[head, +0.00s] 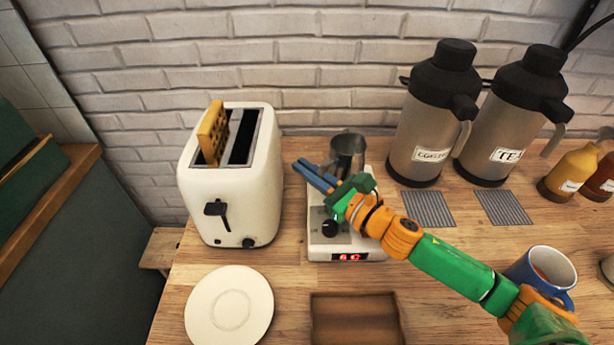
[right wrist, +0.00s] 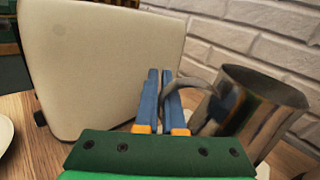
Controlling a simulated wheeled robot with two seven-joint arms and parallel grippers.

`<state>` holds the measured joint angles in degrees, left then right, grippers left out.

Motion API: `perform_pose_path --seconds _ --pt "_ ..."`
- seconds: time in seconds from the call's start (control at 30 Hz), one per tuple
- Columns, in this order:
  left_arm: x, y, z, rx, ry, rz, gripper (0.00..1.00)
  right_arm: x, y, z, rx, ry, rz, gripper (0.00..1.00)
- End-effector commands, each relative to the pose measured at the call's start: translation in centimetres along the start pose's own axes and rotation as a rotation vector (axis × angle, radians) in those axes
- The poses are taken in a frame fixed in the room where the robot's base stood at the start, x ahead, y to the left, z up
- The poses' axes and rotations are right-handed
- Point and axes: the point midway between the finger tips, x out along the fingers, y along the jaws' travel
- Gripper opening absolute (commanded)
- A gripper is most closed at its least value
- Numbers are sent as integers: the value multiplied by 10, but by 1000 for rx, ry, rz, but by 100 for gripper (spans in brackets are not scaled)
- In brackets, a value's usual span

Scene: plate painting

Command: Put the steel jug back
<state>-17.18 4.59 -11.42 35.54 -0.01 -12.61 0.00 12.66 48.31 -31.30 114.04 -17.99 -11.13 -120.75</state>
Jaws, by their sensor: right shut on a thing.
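The steel jug (head: 347,150) is at the back end of the white appliance (head: 318,243) with a black knob and a red display. My arm hides part of the jug's lower side, and I cannot tell whether it rests on the appliance or is just above it. My right gripper (head: 308,172) is shut on the jug's handle, left of the jug's body. In the right wrist view the jug (right wrist: 262,108) stands right of the blue fingers (right wrist: 166,88), its curved handle reaching to them. My left gripper is not in view.
A white toaster (head: 232,190) holding a waffle (head: 212,132) stands close left of the fingers. Coffee (head: 430,125) and tea (head: 510,120) flasks stand right, near two grey mats. A plate (head: 229,305), wooden tray (head: 357,300) and blue mug (head: 545,268) are in front.

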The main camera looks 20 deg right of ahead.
Motion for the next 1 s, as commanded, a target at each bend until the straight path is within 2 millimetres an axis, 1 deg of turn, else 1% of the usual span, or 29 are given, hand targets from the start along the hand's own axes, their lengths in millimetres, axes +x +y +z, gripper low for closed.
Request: perform_pose_path --seconds 0.03,0.1,0.13,0.17,0.43,0.53,0.57,0.7,0.77,0.9,1.0 --pt "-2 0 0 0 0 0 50 0 0 2 0 0 0 0" --pt "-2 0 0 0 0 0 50 0 0 2 1 1 0 22" --pt "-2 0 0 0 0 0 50 0 0 2 1 1 0 30" --pt "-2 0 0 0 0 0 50 0 0 2 1 1 0 36" --pt "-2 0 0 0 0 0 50 0 0 2 1 1 0 36" --pt "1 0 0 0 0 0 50 -6 0 -1 2 2 -1 36" --pt "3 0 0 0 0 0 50 -10 -1 -2 3 3 -2 36" --pt "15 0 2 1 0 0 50 -34 2 -4 -2 5 4 36" --pt "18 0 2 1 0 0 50 -43 0 -5 4 5 -2 36" --pt "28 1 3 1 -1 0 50 -62 2 -4 0 5 5 36" --pt "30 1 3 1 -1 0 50 -74 0 -2 6 2 -2 36"
